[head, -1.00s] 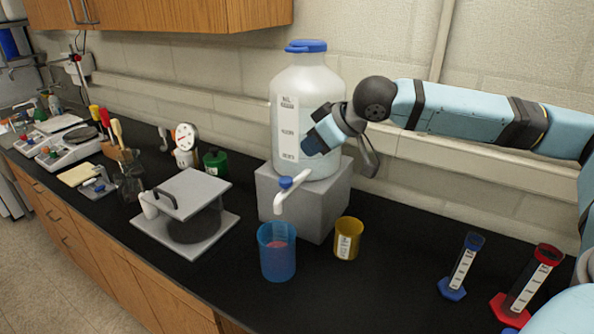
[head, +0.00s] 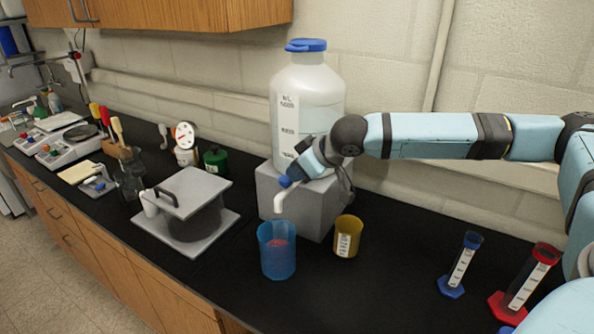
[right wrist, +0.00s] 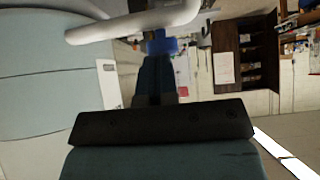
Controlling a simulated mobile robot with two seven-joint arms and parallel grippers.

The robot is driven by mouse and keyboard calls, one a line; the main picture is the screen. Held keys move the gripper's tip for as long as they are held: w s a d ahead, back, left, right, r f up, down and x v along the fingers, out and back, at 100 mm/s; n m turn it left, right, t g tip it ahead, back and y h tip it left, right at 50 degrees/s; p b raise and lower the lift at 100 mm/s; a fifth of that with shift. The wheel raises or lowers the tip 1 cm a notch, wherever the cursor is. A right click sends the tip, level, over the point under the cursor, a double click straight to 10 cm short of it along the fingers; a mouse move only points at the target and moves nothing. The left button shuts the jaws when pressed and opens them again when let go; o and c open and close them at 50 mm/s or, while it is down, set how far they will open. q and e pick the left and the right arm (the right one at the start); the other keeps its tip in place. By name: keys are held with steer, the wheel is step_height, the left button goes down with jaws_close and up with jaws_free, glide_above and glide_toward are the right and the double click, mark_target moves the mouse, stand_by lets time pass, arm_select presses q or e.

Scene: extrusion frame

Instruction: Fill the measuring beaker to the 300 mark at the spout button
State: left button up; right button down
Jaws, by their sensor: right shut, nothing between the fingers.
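A large white carboy (head: 308,100) with a blue cap stands on a grey block (head: 318,210). Its white spout (head: 279,203) has a blue button (head: 285,181) and points down over a blue translucent beaker (head: 277,260). Something pinkish shows inside the beaker; its marks and fill level cannot be read. My right gripper (head: 304,170) is shut and empty, close to the button in the head view. In the right wrist view the gripper's fingers (right wrist: 157,80) reach toward the blue button (right wrist: 163,46) beside the white spout (right wrist: 135,24); contact cannot be told. My left gripper is not in view.
A yellow beaker (head: 348,236) stands right of the blue one. A blue cylinder (head: 461,265) and a red cylinder (head: 525,283) stand at the right. A grey press-like stand (head: 187,208) is at the left. The black counter between the yellow beaker and the cylinders is clear.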

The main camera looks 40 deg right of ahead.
steer(key=shift+f, duration=0.9)
stand_by(7.1)
